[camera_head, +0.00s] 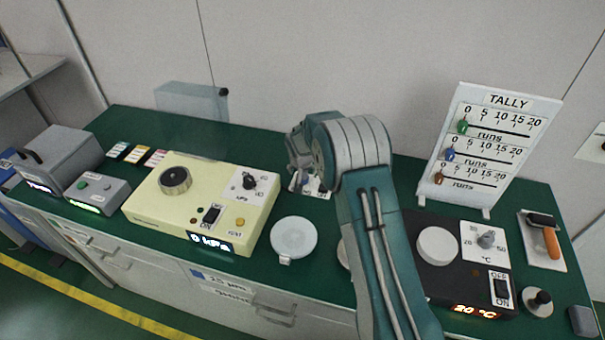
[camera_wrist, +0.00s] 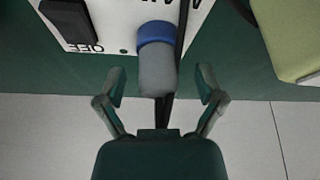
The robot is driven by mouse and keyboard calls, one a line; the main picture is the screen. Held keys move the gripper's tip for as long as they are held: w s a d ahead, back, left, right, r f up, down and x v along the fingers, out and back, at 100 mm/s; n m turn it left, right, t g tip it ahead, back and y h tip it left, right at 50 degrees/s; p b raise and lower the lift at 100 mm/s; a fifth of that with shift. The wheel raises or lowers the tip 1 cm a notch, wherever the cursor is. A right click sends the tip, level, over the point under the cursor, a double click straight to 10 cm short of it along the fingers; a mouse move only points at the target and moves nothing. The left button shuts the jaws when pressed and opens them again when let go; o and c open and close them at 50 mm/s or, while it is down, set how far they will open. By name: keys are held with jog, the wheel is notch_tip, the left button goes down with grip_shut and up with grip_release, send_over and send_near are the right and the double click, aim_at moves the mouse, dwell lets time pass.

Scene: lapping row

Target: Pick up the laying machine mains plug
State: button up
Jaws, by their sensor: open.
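A grey plug with a blue band (camera_wrist: 157,68), which looks like the mains plug, shows in the wrist view at a white switch panel (camera_wrist: 112,22). Whether it is seated in a socket there I cannot tell. My gripper (camera_wrist: 161,88) is open, with one finger on each side of the plug's grey end and a visible gap on both sides. In the head view my arm hides the plug, and only part of the white panel (camera_head: 312,187) shows below my wrist.
A dark cable (camera_wrist: 182,35) runs beside the plug. A cream machine (camera_head: 185,205) with a dial stands left and a black hotplate unit (camera_head: 445,275) stands right. A white round lidded dish (camera_head: 293,238) sits near the front. A tally board (camera_head: 490,135) stands at the back right.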

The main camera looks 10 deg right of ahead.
grip_shut()
jog(key=shift+r, duration=0.1)
